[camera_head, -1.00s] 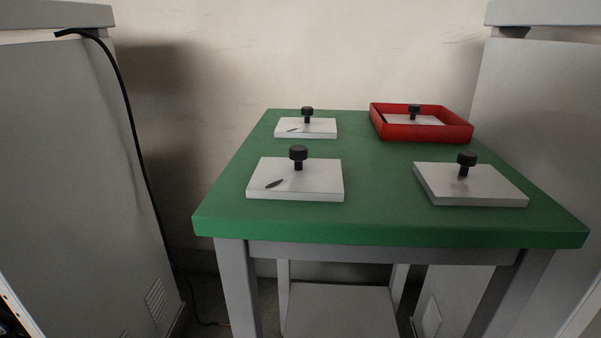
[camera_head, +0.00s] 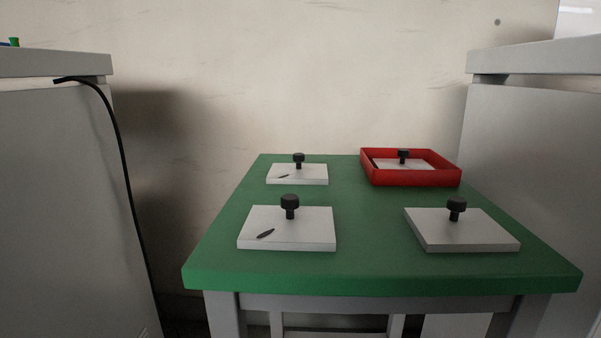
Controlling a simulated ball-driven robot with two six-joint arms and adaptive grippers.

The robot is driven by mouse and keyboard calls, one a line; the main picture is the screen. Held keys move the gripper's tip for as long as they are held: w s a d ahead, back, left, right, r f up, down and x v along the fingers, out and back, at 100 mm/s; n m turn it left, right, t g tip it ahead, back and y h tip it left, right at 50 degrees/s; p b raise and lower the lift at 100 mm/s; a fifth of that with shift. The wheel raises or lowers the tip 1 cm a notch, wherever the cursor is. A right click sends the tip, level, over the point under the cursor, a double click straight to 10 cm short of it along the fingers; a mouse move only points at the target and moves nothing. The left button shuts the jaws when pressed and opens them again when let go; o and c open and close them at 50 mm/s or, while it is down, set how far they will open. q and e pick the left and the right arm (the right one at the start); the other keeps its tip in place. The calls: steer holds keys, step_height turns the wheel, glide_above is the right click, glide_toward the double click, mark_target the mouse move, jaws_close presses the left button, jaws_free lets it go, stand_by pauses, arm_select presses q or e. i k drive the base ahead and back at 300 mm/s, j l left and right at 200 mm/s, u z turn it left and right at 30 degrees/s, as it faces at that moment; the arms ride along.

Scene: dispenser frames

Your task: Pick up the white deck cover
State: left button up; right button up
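Several flat white deck covers with black knobs are on a green table (camera_head: 350,265). One cover (camera_head: 310,238) with a dark oval mark lies at the front left. A smaller-looking one (camera_head: 312,175), also with a dark mark, lies at the back left. A plain one (camera_head: 465,236) lies at the front right. Another cover (camera_head: 388,165) sits inside a red tray (camera_head: 415,179) at the back right. Its lower part is hidden by the tray wall. Neither of my grippers shows in the head view.
A grey cabinet (camera_head: 60,200) with a black cable (camera_head: 127,160) stands left of the table. Another grey cabinet (camera_head: 540,150) stands close on the right. A pale wall (camera_head: 300,80) is behind. The table's middle strip between the covers is bare.

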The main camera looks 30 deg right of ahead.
mark_target(456, 228)
steer(key=l+z, duration=0.2)
steer(key=z, duration=1.25)
